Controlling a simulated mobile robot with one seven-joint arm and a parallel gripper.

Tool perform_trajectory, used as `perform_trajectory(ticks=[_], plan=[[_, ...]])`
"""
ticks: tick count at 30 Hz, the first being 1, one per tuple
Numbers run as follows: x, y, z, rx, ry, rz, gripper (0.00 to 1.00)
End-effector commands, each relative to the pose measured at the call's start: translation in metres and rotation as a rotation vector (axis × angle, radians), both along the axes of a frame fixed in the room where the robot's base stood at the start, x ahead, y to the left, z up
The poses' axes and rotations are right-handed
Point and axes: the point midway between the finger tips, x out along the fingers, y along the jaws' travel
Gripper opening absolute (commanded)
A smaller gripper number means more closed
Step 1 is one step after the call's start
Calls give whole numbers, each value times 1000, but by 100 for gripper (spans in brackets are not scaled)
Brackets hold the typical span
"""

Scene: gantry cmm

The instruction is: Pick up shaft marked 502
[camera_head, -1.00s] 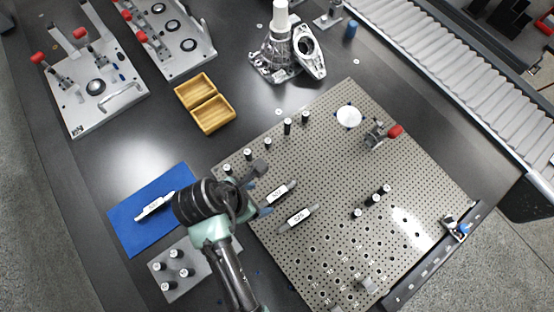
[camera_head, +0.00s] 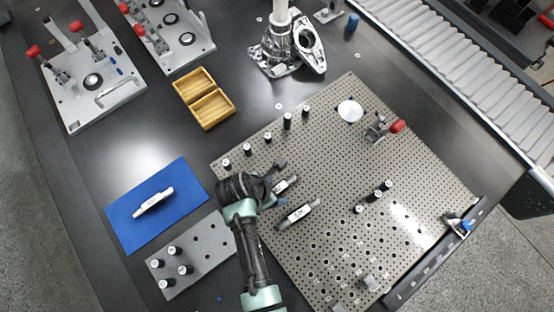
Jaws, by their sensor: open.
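Three grey shafts with white labels are in view. One shaft (camera_head: 288,184) lies on the perforated plate (camera_head: 330,150), its left part hidden by my gripper. Its label is partly covered now and its number is too small to read surely. A second shaft (camera_head: 298,214) lies just below it, also on the plate. A third shaft (camera_head: 153,201) lies on the blue mat (camera_head: 135,234) at the left; its number is not readable. My gripper (camera_head: 281,184) is open, with its fingers on either side of the upper plate shaft. I cannot tell whether they touch it.
Several black pegs with white tops, including one peg (camera_head: 288,121), stand along the plate's upper left edge. A red-handled clamp (camera_head: 383,130) is on the plate. A grey peg block (camera_head: 208,262) stands left of my arm. Wooden trays (camera_head: 211,110) lie behind.

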Motion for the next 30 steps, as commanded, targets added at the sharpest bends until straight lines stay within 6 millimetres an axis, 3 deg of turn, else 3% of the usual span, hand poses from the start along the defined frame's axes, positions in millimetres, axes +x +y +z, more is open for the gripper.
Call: perform_trajectory(ticks=[8, 21, 30], plan=[[1, -1, -3, 1, -1, 0, 74], [1, -1, -3, 0, 0, 1, 0], [1, -1, -3, 0, 0, 1, 0]])
